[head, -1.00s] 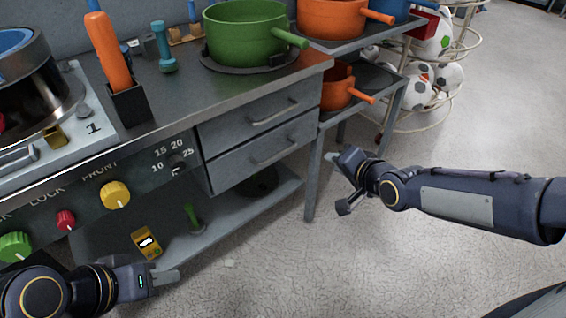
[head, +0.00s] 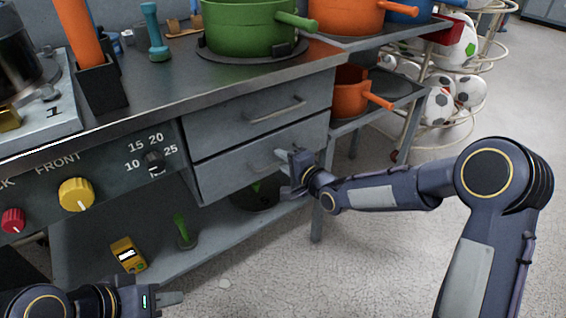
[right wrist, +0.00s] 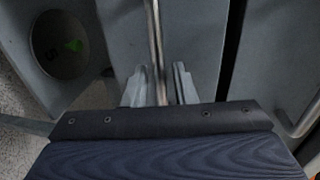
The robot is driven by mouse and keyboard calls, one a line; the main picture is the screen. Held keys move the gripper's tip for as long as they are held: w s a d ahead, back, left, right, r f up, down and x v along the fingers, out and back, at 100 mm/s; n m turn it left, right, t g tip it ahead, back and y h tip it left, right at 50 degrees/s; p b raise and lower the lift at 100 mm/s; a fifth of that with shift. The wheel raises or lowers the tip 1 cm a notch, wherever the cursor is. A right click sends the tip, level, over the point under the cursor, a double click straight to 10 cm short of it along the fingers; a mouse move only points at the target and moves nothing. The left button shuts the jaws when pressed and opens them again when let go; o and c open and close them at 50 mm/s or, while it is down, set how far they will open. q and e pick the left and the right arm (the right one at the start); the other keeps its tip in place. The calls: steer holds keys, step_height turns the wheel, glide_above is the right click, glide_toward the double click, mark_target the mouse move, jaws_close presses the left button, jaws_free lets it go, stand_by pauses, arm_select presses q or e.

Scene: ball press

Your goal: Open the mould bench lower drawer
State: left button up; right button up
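The mould bench lower drawer (head: 222,175) has a plain grey front and looks closed, flush under the upper drawer (head: 235,122). My right gripper (head: 281,172) is at the right part of the lower drawer front and hides part of it. In the right wrist view a vertical handle bar (right wrist: 154,45) runs between the two fingers of my right gripper (right wrist: 160,86). The fingers are apart, with a gap on each side of the bar. My left gripper (head: 172,298) is low at the left, away from the drawers; its finger gap is unclear.
The upper drawer's handle (head: 275,110) is just above. A lower shelf (head: 210,240) holds a yellow device (head: 127,256) and a green object (head: 184,232). A green pot (head: 240,27) stands on the bench top. Open floor (head: 385,270) lies in front.

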steer(key=shift+w+a, duration=0.15)
steer(key=shift+c, duration=0.4)
jaws_close()
